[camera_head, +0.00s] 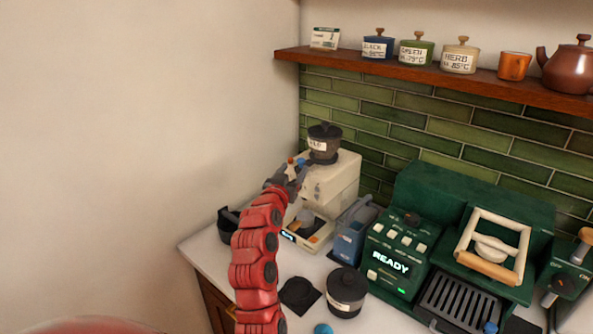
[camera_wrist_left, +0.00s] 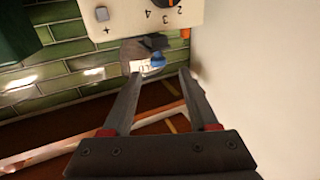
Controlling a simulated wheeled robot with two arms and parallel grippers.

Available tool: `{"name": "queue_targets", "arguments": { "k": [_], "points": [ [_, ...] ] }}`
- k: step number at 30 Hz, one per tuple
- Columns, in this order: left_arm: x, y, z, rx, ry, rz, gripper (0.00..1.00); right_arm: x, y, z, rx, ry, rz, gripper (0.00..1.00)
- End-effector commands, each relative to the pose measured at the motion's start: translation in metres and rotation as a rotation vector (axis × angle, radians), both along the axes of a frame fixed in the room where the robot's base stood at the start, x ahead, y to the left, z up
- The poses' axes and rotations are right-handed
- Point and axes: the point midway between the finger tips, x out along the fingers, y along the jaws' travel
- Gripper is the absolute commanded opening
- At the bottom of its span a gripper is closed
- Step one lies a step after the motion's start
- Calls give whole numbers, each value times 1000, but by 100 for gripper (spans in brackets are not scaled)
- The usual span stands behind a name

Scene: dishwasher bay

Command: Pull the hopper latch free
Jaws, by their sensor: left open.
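The cream grinder (camera_head: 338,190) stands on the counter against the tiled wall. Its dark hopper (camera_head: 324,133) with a white label is on top. A small blue piece (camera_head: 300,162), which looks like the hopper latch, shows by the hopper's base. The left wrist view sees the scene upside down, with the labelled hopper (camera_wrist_left: 136,56) and the blue piece (camera_wrist_left: 157,60) ahead between the fingertips. My left gripper (camera_head: 292,174) is at the grinder's upper left; in the left wrist view its fingers (camera_wrist_left: 160,74) are apart with nothing between them. I cannot tell whether they touch the latch. My right gripper is not in view.
A green machine reading READY (camera_head: 392,264) fills the right. A wooden shelf (camera_head: 430,77) with tins runs above. The plain wall is to the left.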

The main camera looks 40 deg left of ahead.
Motion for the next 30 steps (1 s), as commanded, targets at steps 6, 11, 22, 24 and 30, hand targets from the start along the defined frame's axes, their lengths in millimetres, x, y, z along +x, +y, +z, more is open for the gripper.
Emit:
{"name": "queue_targets", "arguments": {
  "k": [6, 11, 22, 24, 30],
  "points": [
    [-40, -13, -5, 1, -2, 0, 60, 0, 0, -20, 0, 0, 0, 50],
    [-69, -22, -4, 0, -3, 1, 60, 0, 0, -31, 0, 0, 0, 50],
    [-113, -30, 8, 9, 7, 21, 60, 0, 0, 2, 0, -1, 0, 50],
    [-117, -31, 9, 11, 4, 22, 60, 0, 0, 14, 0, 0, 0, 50],
    [-125, -38, 4, 5, 5, 9, 60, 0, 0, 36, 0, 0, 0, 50]
  ]
}}
